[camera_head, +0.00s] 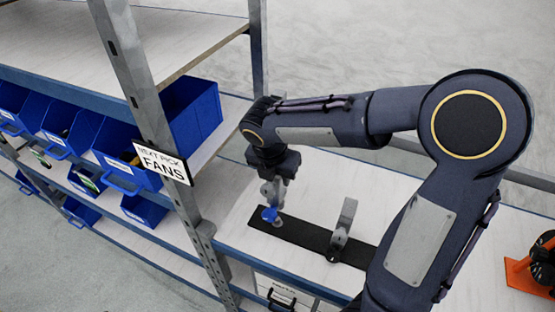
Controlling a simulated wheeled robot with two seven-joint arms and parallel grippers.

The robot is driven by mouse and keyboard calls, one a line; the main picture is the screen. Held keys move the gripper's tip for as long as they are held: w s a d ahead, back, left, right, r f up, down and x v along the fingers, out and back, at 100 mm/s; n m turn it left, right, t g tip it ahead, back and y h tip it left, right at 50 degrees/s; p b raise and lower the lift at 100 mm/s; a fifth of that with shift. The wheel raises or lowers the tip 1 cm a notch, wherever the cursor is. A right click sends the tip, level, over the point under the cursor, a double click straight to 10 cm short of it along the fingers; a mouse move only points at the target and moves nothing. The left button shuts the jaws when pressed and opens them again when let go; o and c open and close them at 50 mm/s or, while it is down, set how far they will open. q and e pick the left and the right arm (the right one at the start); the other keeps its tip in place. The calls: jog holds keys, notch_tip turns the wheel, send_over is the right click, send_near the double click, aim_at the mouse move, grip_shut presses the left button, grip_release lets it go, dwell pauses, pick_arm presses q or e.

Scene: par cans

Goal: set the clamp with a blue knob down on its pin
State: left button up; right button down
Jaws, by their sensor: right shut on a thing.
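The clamp with a blue knob (269,214) is in the head view, just below my right gripper (273,188). My right gripper points down and is shut on the clamp. The clamp is at the left end of a black strip (302,234) on the white worktop. Its pin is hidden, and I cannot tell whether the clamp touches the strip. A second grey clamp (342,230) stands upright on the strip to the right. My left gripper is not in view.
A grey rack post (165,130) with a "FANS" sign (161,162) stands close on the left. Blue bins (190,113) fill the shelves behind it. An orange item (528,274) lies at the right edge. The worktop (400,190) behind the strip is clear.

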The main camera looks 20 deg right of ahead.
jog(key=shift+f+b, duration=2.5)
jog(key=shift+f, duration=0.45)
jog(key=shift+f+b, duration=0.7)
jog(key=shift+f, duration=0.6)
jog(key=shift+c, duration=2)
grip_release()
jog(key=shift+r, duration=0.15)
jog(key=shift+p+v, duration=4.8)
jog(key=shift+v, duration=0.6)
